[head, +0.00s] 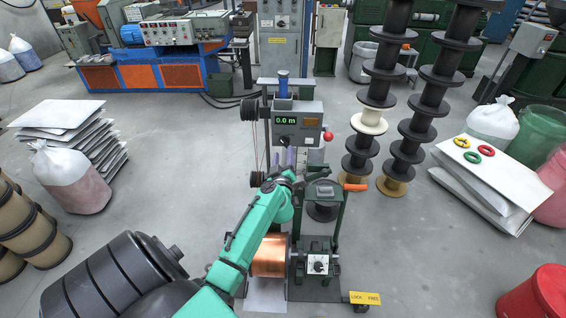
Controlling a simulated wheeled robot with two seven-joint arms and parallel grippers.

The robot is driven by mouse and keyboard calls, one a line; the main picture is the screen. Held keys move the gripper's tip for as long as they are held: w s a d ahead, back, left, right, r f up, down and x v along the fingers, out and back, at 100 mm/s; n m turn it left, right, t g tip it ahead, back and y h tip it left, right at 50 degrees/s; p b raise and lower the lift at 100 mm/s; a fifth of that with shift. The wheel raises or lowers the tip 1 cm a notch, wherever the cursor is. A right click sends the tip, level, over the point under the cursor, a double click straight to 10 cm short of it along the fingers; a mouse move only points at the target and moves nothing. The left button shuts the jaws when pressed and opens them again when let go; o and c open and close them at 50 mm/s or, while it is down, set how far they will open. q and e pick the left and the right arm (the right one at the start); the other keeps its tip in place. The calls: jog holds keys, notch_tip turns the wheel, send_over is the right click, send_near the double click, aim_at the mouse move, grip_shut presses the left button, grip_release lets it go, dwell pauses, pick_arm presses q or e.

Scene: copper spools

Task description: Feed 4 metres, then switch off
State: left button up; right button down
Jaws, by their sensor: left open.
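The feeding machine stands in the middle of the head view. Its grey box has a green display (286,120) reading 0.0 m and a red knob (328,136) on its right side. A copper spool (268,256) sits low on the machine, partly hidden by my left arm. Beside it is a grey box with a dial (318,264). A lever with an orange handle (355,187) sticks out to the right. My left gripper (293,178) is open in front of the machine, below the display; its fingertips are hard to make out. My right gripper is out of view.
A yellow LOCK FREE plate (365,298) lies at the machine's lower right. Stacked black spools (372,120) stand at the right behind it. White sheets (473,172) with coloured rings lie further right. A red drum (545,295) is at the lower right. Floor right of the machine is clear.

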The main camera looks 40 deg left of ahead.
aim_at(284, 144)
pick_arm(q)
jog(key=shift+b+x, duration=0.4)
jog(key=shift+x, duration=1.35)
jog(key=shift+w+a, duration=0.2)
jog(key=shift+w, duration=0.15)
jog(key=shift+x, duration=0.85)
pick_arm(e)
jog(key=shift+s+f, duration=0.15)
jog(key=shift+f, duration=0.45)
pick_arm(q)
grip_shut()
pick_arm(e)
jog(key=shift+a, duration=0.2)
